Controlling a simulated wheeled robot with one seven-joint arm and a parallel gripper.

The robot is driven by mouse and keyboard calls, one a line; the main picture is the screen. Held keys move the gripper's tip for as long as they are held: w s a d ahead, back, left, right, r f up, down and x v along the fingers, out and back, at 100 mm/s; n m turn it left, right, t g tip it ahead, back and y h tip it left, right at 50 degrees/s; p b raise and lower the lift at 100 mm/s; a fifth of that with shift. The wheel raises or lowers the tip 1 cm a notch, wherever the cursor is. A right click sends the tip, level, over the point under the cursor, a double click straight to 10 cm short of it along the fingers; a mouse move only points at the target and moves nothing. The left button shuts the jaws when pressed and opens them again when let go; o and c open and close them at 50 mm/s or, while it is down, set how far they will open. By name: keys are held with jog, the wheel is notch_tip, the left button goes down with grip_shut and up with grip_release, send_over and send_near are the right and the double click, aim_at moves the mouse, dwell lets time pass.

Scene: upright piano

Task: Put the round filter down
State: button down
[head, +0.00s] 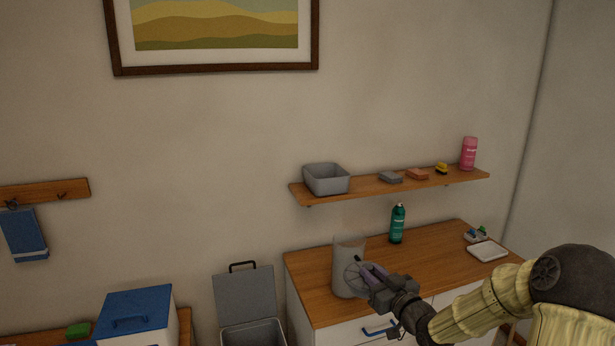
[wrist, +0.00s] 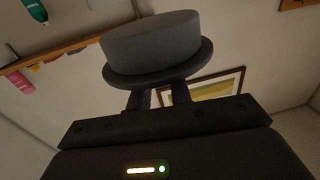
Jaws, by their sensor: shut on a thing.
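The round filter (wrist: 153,42) is a grey disc with a wider dark rim, and it fills the upper middle of the wrist view. My gripper (wrist: 160,90) is shut on it, with both fingers at the rim. In the head view, the filter (head: 354,275) is a round face at the tip of my gripper (head: 371,282). It is in front of a tall grey cylinder on the wooden counter (head: 427,262). I cannot tell whether the filter touches the cylinder or the counter.
The tall grey cylinder (head: 347,250) stands near the counter's left end. A green bottle (head: 397,224) and a white tray (head: 487,251) stand further right. A shelf (head: 440,182) above holds a grey bin (head: 326,179), sponges and a pink bottle (head: 468,154). The counter's middle is clear.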

jog(key=s+f+m+h, duration=0.1)
jog(key=s+f+h, duration=0.1)
jog(key=f, duration=0.8)
jog(key=s+f+m+t+h, duration=0.1)
jog(key=f+m+h, duration=0.1)
jog(key=f, duration=0.8)
jog(key=s+a+f+m+h, duration=0.1)
jog(key=s+f+m+h, duration=0.1)
jog(key=f, duration=0.8)
jog(key=shift+s+f+t+h, duration=0.25)
jog(key=shift+s+t+h, duration=0.05)
jog(key=shift+h, duration=0.5)
jog(key=s+f, duration=0.3)
jog(key=s, duration=0.5)
jog(key=shift+s, duration=0.4)
jog(key=shift+a+f, duration=0.1)
jog(key=shift+f, duration=0.05)
